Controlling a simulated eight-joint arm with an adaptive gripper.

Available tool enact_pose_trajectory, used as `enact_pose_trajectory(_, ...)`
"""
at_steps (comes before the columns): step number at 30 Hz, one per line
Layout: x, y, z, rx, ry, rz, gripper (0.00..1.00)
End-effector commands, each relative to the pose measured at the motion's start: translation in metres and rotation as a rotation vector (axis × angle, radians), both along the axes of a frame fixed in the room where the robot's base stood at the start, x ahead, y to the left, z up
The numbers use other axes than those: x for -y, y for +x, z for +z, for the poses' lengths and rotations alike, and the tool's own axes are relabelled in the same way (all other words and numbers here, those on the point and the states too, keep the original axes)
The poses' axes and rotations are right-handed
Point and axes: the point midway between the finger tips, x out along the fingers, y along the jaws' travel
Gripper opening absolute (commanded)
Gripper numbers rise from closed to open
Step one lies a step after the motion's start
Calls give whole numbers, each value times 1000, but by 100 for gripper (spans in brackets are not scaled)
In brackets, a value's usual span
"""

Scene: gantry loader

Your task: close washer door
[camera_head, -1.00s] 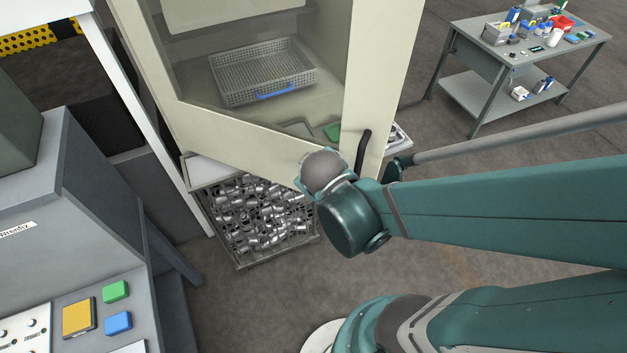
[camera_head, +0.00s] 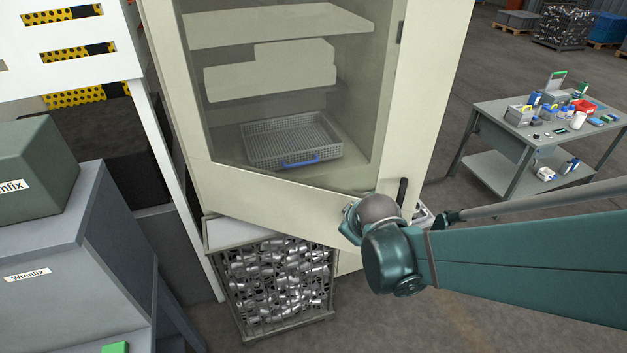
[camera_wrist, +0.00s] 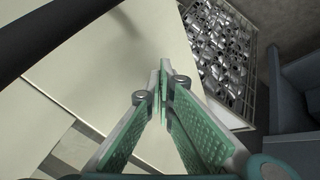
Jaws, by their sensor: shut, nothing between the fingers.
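The washer door (camera_head: 290,195) is a cream frame with a large glass window, and it fills the upper middle of the head view. Its dark handle (camera_head: 402,192) is near the lower right edge. The door seems to stand at an angle to the machine, but I cannot tell how far open it is. In the wrist view my gripper (camera_wrist: 162,78) is shut and empty, with its fingertips over the cream panel (camera_wrist: 110,60). In the head view my wrist covers the lower right of the door, and the fingertips are mostly hidden. I cannot tell whether they touch it.
A wire basket (camera_head: 265,150) with a blue handle shows through the glass. A crate of metal parts (camera_head: 275,290) stands below the door. Grey cabinets (camera_head: 70,270) stand at left. A workbench (camera_head: 545,130) with small items is at right. Open floor lies between.

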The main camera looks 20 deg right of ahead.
Motion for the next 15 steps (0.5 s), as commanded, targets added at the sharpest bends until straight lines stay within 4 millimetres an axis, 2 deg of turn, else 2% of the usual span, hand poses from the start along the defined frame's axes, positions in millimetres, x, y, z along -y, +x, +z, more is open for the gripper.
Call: enact_pose_trajectory(15, 34, 39, -1, 0, 0, 85, 0)
